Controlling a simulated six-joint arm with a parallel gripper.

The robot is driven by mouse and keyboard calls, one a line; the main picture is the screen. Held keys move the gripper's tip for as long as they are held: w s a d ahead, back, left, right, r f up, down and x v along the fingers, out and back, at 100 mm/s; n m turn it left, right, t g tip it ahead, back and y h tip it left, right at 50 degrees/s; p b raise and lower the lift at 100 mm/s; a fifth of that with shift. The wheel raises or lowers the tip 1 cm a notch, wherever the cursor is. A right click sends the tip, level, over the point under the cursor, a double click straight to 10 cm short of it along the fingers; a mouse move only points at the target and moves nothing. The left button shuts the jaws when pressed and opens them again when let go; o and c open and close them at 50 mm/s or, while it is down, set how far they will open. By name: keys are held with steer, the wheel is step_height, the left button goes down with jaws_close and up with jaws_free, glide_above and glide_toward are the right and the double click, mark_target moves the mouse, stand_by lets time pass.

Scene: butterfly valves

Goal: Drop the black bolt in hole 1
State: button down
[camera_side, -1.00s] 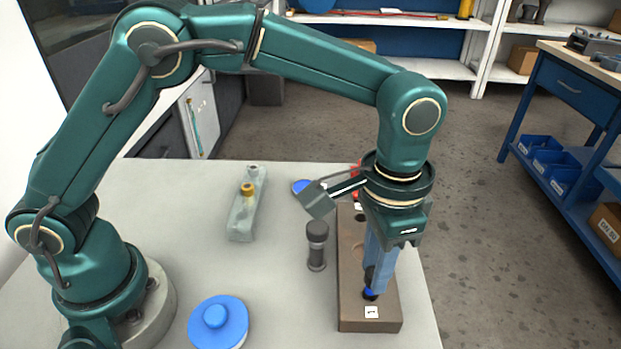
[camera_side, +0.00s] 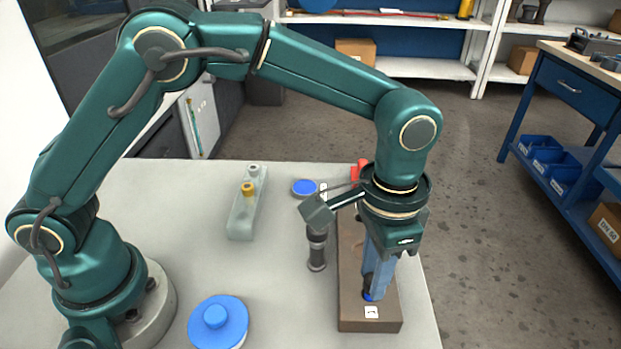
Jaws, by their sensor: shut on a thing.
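The brown block (camera_side: 350,315) lies on the table at the right, with a white label "1" (camera_side: 371,312) near its front end. My gripper (camera_side: 372,290) points down at the spot just behind that label, its blue fingers shut. The black bolt is held there and is mostly hidden by the fingers, which meet the block's top at hole 1. Only small dark and blue bits show at the tips. I cannot tell how deep the bolt sits in the hole.
A dark grey cylinder (camera_side: 317,252) stands just left of the block. A pale green holder (camera_side: 243,215) with a yellow-topped piece stands further back. A blue knobbed disc (camera_side: 216,322) lies in front, and a blue disc (camera_side: 304,187) behind. The red piece (camera_side: 361,168) is partly hidden.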

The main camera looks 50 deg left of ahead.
steer(key=shift+f, duration=0.9)
stand_by(0.7)
steer(key=shift+c, duration=1)
jaws_free()
steer(key=shift+r, duration=0.15)
steer(key=shift+r, duration=3.65)
